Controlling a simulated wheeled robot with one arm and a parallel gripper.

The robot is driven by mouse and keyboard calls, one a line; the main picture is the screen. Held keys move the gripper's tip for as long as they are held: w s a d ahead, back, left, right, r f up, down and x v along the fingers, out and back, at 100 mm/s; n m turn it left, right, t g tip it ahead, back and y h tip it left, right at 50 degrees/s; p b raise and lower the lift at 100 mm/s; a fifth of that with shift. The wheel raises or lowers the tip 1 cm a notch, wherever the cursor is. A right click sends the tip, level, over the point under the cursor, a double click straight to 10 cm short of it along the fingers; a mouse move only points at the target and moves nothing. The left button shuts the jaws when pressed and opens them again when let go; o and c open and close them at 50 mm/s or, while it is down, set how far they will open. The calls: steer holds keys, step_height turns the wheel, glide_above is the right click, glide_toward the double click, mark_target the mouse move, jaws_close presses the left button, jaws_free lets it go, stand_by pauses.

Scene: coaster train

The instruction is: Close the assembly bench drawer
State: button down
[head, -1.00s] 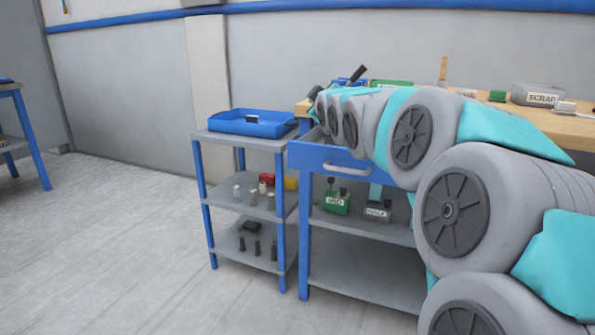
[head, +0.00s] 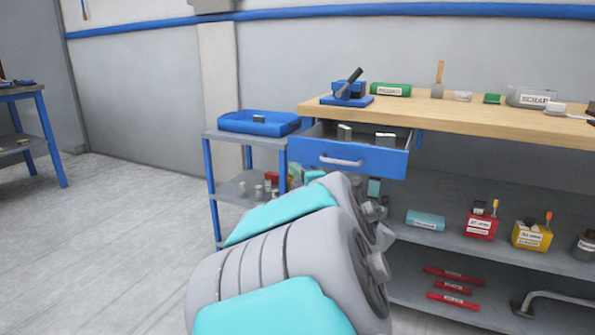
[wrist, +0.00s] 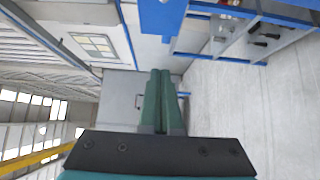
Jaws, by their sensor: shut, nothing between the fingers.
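The assembly bench drawer (head: 350,157) is pulled out under the bench's wooden top in the head view. Its blue front has a pale bar handle (head: 341,161), and two small grey metal blocks show inside. My gripper (wrist: 160,73) shows in the wrist view with its two green fingers together and nothing between them. It points toward the far wall and floor, and that view is turned sideways. In the head view my arm is low in front of the drawer, and I cannot make out the fingers there. I see no contact with the drawer.
A cart with a blue tray (head: 259,123) stands just left of the drawer. The bench top (head: 450,112) holds a blue fixture, a green box and a SCRAP bin (head: 530,97). Shelves with red and yellow containers are below. Open floor (head: 120,240) lies to the left.

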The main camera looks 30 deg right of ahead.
mark_target(293, 155)
steer(key=w+d, duration=0.1)
steer(key=w, duration=0.2)
steer(key=w+d, duration=0.1)
steer(key=w, duration=0.2)
steer(key=w+d, duration=0.1)
steer(key=w, duration=0.2)
steer(key=shift+w, duration=0.1)
steer(key=shift+w+d+p, duration=0.3)
steer(key=shift+w+d, duration=0.15)
steer(key=shift+d, duration=0.05)
